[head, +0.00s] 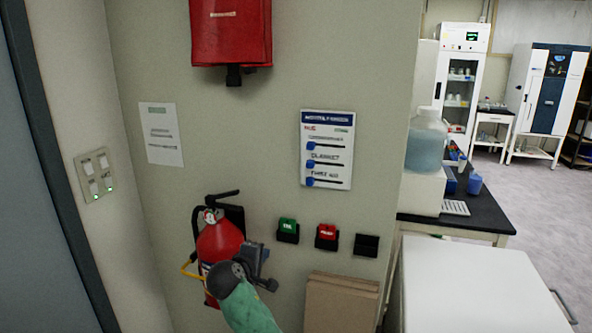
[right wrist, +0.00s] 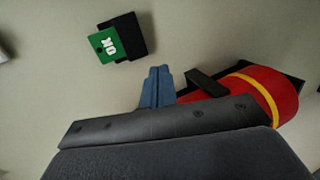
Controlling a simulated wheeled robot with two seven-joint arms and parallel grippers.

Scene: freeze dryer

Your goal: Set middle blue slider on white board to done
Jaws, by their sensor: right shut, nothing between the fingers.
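The white board (head: 339,133) hangs on the wall right of centre in the head view. It has three slots with blue sliders, each at the left end of its slot. The middle blue slider (head: 311,164) is at the left end of the middle slot. The small lettering is too blurred to read with certainty. My right gripper (head: 264,254) is below and left of the board, in front of the fire extinguisher. Its blue fingers (right wrist: 158,85) are together and empty in the right wrist view, apart from the board. My left gripper is not in view.
A red fire extinguisher (head: 217,244) hangs beside my right gripper. A green OK tag (head: 288,225), also in the right wrist view (right wrist: 106,46), a red tag (head: 326,231) and a black holder (head: 366,245) sit below the board. Wall in front of the board is clear.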

